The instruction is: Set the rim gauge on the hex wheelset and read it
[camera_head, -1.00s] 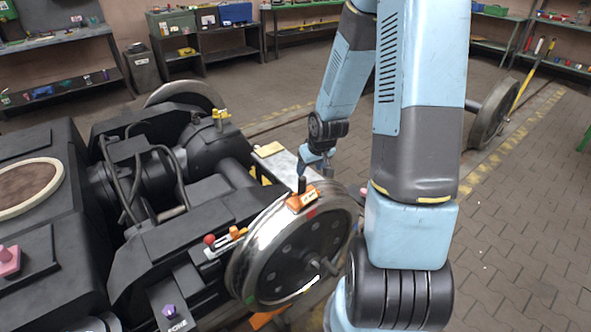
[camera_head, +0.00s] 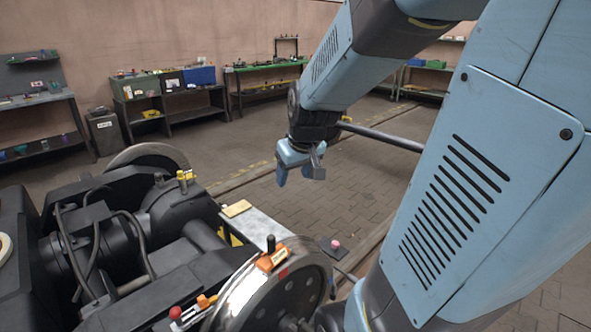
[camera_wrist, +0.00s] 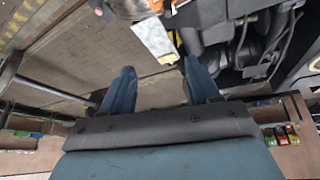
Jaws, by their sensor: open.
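The orange rim gauge (camera_head: 272,258) with a black knob sits on the top of the shiny rim of the near wheel (camera_head: 240,291). Its label is too small to read. My gripper (camera_head: 298,177) is open and empty, up and behind the gauge, clearly apart from it. In the wrist view its two blue fingers (camera_wrist: 160,85) are spread with nothing between them. An orange patch (camera_wrist: 155,5), probably the gauge, shows at the top edge of that view. The lower part of the wheel is cut off by the frame.
The black bogie frame (camera_head: 165,265) fills the lower left. A pale plate with a yellow block (camera_head: 236,208) lies behind the wheel. A red-knobbed lever (camera_head: 176,313) is beside the rim. Shelves (camera_head: 165,100) line the back wall; the paved floor (camera_head: 340,200) beyond is open.

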